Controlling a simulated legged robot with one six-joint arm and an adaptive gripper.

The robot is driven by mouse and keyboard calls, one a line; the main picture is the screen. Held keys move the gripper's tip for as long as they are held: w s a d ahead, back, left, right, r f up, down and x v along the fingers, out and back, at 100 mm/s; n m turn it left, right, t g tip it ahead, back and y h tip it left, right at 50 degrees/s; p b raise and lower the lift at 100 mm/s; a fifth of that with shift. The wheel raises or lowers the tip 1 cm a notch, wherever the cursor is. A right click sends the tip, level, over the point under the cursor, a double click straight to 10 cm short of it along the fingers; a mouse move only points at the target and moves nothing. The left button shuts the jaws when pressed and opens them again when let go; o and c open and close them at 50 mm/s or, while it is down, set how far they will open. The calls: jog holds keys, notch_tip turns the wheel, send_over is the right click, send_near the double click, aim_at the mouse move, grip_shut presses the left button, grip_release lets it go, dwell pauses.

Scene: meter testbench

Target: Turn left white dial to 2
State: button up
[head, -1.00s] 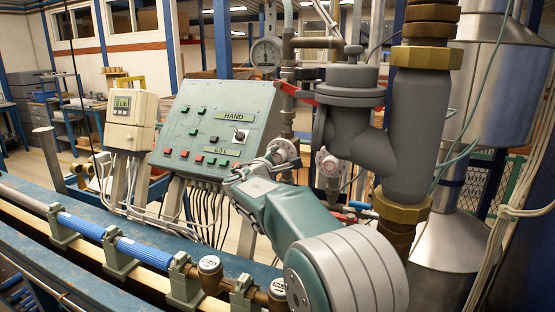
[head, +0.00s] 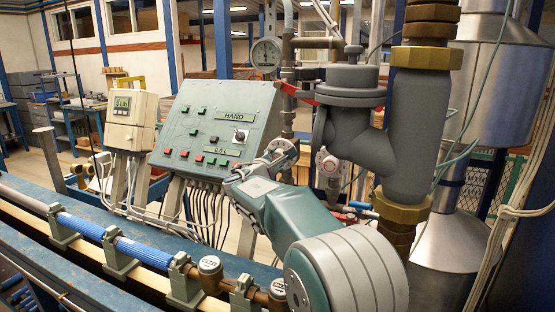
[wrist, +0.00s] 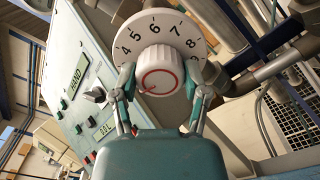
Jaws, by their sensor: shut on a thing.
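The left white dial (wrist: 152,30) fills the upper middle of the wrist view. It is a round white plate with black numbers; 4 to 8 show along its top. Its white knob (wrist: 160,72) has a red ring and a red mark toward the lower left. My gripper (wrist: 159,76) is shut on the knob, one finger on each side. The lower part of the dial is hidden by my gripper and wrist. In the head view my gripper (head: 284,154) covers most of this dial. A second white dial (head: 327,165) is to its right, clear of my gripper.
A sloped green control box (head: 217,120) with buttons and a black switch stands left of my gripper. A meter with a display (head: 124,105) stands farther left. A large grey valve body (head: 355,120) and pipes are close on the right. A blue pipe (head: 143,253) runs along the front.

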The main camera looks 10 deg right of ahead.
jog(key=o, duration=1.1)
jog(key=shift+w+a+f, duration=0.15)
jog(key=shift+f, duration=0.2)
jog(key=shift+o, duration=0.2)
jog(key=shift+r, duration=0.2)
jog(key=v, duration=1.2)
